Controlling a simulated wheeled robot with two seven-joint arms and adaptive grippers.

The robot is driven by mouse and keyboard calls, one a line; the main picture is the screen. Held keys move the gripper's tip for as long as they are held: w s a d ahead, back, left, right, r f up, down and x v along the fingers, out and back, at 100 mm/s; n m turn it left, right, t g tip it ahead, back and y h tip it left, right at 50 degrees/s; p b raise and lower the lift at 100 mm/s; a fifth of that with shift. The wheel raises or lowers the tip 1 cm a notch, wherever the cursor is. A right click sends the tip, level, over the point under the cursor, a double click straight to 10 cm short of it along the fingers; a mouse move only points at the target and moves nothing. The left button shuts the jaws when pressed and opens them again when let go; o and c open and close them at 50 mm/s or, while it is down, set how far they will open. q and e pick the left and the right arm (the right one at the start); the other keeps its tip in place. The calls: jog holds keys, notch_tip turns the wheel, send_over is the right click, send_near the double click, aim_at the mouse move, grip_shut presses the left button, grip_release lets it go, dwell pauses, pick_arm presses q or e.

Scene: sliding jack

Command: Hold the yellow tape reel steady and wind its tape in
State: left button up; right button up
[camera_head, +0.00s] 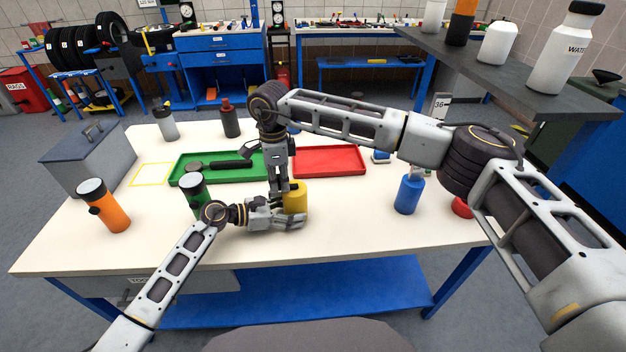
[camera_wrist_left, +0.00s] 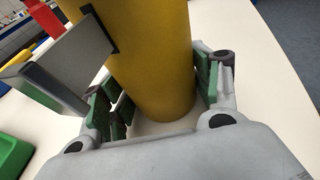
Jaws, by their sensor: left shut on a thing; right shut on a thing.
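The yellow tape reel (camera_head: 297,198) stands upright near the front middle of the table. My left gripper (camera_head: 290,216) is shut around its lower part. In the left wrist view the reel (camera_wrist_left: 158,60) sits between the green-padded fingers of my left gripper (camera_wrist_left: 158,100). A flat grey piece (camera_wrist_left: 75,55), seemingly the tape, meets a dark slot on the reel's side. My right gripper (camera_head: 281,193) points down close against the reel's left side. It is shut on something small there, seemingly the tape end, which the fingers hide.
A green tray (camera_head: 226,178) and a red tray (camera_head: 335,160) lie behind the reel. A dark green bottle (camera_head: 192,190) stands close to my left wrist. An orange flask (camera_head: 108,212) is left, a blue bottle (camera_head: 408,194) right. The front table strip is clear.

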jog(key=shift+s+d+n, duration=0.2)
jog(key=shift+s+n, duration=0.2)
jog(key=shift+n, duration=0.8)
jog(key=shift+s+d+f+n, duration=0.1)
jog(key=shift+s+d+n, duration=0.15)
jog(key=shift+n, duration=0.75)
jog(key=shift+s+d+n, duration=0.1)
jog(key=shift+s+n, duration=0.25)
jog(key=shift+n, duration=0.65)
jog(key=shift+s+d+n, duration=0.25)
jog(key=shift+n, duration=0.75)
jog(key=shift+s+d+n, duration=0.2)
jog(key=shift+n, duration=0.8)
